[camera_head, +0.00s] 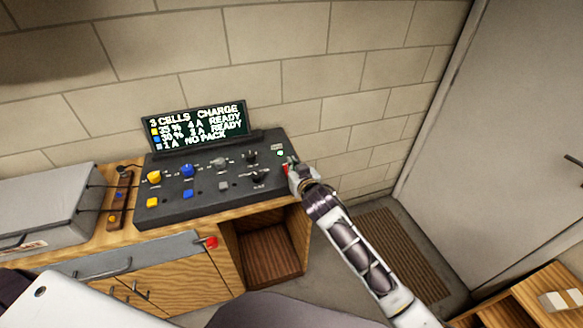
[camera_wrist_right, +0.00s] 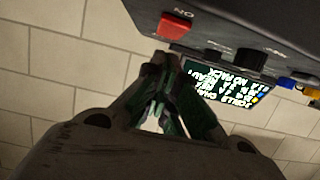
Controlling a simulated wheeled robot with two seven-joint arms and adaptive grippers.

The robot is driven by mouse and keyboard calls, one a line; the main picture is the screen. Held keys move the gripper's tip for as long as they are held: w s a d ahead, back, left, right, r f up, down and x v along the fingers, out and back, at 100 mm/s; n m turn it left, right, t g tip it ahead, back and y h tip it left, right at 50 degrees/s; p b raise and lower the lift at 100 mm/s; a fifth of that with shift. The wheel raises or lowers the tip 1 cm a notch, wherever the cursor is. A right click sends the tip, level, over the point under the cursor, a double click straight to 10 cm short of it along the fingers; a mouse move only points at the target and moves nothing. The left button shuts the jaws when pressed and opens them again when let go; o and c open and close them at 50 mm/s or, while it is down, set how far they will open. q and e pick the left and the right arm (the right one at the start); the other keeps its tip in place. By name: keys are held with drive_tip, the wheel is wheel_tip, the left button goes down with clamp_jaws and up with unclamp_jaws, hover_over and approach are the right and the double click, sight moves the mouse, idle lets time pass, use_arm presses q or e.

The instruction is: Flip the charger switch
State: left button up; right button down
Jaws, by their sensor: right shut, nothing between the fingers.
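The charger (camera_head: 208,207) is a dark sloped console on the wooden bench, with yellow, blue, grey and black knobs. Its lit display (camera_head: 196,122) reads "3 CELLS CHARGE" with two READY lines and one NO PACK line. The red switch (camera_wrist_right: 173,25) sits near the charger's edge beside an "ON" label in the right wrist view. In the head view it is mostly hidden by my right gripper (camera_head: 292,172), at the charger's right end. That gripper is shut and empty, its fingertips (camera_wrist_right: 168,65) close to the switch; contact is unclear. My left gripper is not in view.
A grey metal case (camera_head: 50,213) stands left of the charger, with a small wooden strip (camera_head: 122,200) between them. A red knob (camera_head: 211,243) is on the bench front. A brick wall is behind, a grey door (camera_head: 500,130) at right.

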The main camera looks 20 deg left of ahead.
drive_tip(key=shift+d+r+p, duration=0.1)
drive_tip(key=shift+r+p, duration=0.5)
drive_tip(key=shift+r, duration=0.25)
drive_tip(key=shift+s+d, duration=0.3)
drive_tip(key=shift+s, duration=0.3)
drive_tip(key=f+b+v, duration=0.1)
drive_tip(key=v, duration=0.7)
drive_tip(key=shift+s+d, duration=0.3)
drive_tip(key=shift+s, duration=0.05)
drive_tip(key=shift+f, duration=0.1)
